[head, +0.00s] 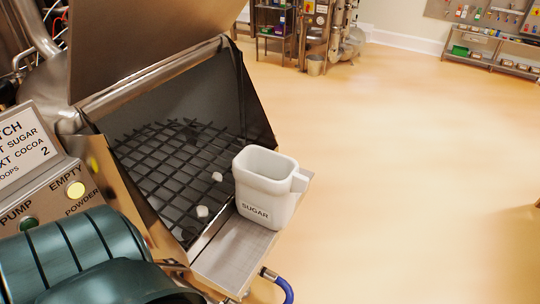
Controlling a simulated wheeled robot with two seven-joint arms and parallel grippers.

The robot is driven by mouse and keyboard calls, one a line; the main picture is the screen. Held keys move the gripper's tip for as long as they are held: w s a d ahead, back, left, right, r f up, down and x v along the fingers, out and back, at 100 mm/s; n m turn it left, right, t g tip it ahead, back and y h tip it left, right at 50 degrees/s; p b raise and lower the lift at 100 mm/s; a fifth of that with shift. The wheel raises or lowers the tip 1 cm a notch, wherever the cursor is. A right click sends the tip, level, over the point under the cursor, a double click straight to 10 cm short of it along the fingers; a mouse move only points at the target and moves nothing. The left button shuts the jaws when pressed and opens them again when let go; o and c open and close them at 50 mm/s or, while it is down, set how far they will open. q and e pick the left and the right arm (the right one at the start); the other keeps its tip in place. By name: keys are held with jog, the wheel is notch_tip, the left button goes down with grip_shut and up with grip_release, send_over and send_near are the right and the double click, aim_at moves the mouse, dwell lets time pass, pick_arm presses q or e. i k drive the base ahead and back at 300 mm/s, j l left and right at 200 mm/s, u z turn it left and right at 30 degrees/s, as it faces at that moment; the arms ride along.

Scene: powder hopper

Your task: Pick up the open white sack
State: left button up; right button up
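An open white container (264,190) marked SUGAR stands upright on the metal ledge (232,252) at the front right of the hopper. It looks like a rigid, rounded tub with a squared lug on its right side, more than a soft sack. Its open top faces up, and I cannot make out any contents. Neither of my grippers is in view.
The open hopper has a dark grate (165,165) with white lumps (202,211) on it. A panel with a lit yellow button (76,190) and a teal ribbed housing (75,255) are at left. A blue hose (283,287) hangs below the ledge. Open floor lies right.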

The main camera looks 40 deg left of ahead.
aim_at(268, 181)
jog(key=i+l, duration=0.45)
jog(key=i, duration=0.15)
jog(key=u, duration=1.65)
